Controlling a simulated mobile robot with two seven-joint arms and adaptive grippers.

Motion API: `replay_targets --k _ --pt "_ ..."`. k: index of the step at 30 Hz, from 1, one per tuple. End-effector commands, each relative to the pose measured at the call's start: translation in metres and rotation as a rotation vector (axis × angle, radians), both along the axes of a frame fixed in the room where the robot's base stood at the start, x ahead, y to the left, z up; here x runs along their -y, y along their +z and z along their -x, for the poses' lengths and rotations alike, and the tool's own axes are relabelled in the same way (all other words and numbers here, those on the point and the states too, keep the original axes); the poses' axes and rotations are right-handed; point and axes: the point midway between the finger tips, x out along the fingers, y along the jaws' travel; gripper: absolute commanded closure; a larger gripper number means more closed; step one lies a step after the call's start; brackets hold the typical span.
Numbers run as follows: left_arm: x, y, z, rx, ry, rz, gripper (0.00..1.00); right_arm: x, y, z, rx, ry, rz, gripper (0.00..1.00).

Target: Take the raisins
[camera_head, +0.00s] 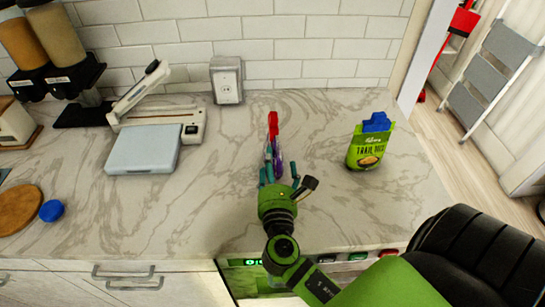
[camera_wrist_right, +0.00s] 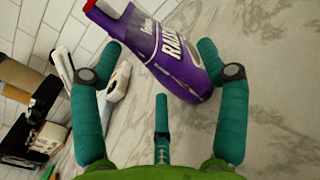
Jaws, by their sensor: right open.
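In the right wrist view the purple raisins pack (camera_wrist_right: 172,55) lies between and beyond the teal fingers of the open right gripper (camera_wrist_right: 163,80). One finger is close to the pack's right side; I cannot tell whether it touches. My left gripper is not in view.
A green trail mix pouch with a blue top (camera_head: 368,148) stands to the right on the counter (camera_head: 205,215). A scale-like device (camera_head: 145,160), a blue cap (camera_head: 51,211), a round wooden board (camera_head: 18,207) and dispensers (camera_head: 55,35) are at left.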

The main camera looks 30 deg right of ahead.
Motion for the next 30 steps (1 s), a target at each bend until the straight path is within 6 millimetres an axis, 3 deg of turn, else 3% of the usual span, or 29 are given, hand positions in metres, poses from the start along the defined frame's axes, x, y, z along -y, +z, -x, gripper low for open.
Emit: replay_targets --k 6,9,13,19,28,29,30 --pt "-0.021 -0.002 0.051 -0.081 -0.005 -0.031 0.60 0.006 -0.002 -0.010 0.001 -0.001 0.000 0.25" --pt "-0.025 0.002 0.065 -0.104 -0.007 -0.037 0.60 0.011 -0.002 -0.019 0.001 -0.001 0.000 0.25" --pt "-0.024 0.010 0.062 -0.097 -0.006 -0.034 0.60 0.016 -0.003 -0.036 0.001 0.000 0.001 0.25" --pt "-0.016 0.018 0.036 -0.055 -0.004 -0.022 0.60 0.028 -0.006 -0.059 0.000 -0.001 -0.001 0.25" --pt "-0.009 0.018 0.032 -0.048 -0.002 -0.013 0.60 0.031 -0.009 -0.064 -0.001 -0.001 -0.003 0.25" --pt "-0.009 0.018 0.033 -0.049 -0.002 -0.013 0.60 0.031 -0.009 -0.064 -0.001 -0.001 -0.003 0.33" --pt "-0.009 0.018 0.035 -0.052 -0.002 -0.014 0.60 0.031 -0.009 -0.064 -0.001 -0.001 -0.003 0.49"
